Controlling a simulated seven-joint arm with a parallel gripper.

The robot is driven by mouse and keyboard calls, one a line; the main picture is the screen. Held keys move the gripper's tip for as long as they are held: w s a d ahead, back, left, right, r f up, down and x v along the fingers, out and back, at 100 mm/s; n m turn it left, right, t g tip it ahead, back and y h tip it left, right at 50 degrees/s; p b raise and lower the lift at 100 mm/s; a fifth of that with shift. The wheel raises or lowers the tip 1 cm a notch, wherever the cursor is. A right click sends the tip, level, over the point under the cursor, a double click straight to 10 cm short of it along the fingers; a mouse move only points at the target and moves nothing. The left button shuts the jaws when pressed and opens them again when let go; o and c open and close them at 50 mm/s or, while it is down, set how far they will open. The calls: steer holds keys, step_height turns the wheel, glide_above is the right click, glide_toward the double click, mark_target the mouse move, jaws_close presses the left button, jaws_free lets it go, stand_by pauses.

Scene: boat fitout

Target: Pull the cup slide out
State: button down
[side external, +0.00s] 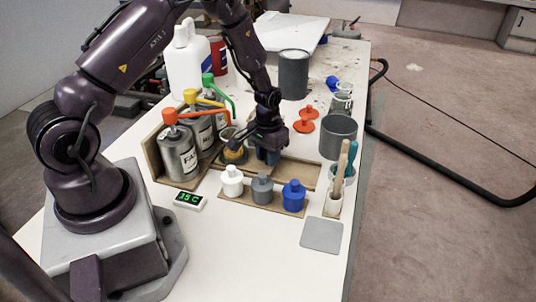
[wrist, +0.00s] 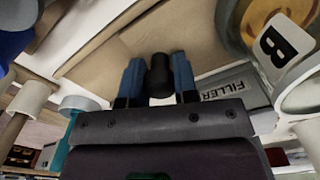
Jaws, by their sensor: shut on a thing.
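My gripper (side external: 266,155) is low over a flat wooden tray or slide (side external: 297,174) in the middle of the bench. In the wrist view its two blue fingertips (wrist: 158,78) are closed on a black knob (wrist: 160,72). The knob stands against a tan wooden surface (wrist: 185,32), which seems to be the cup slide. A cup with amber contents (side external: 235,155) is just left of my gripper. The wrist view shows a cup marked B (wrist: 277,42) at the upper right. My gripper hides where the knob meets the wood.
Metal pump cans (side external: 179,156) stand in a wooden rack on the left. White, grey and blue bottles (side external: 293,196) line a board in front. A grey cup (side external: 338,136) and a brush holder (side external: 333,203) are on the right. A small display (side external: 189,201) lies front left.

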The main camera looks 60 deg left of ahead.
steer(key=w+d, duration=0.9)
steer(key=c, duration=0.9)
jaws_free()
steer(key=shift+r, duration=4)
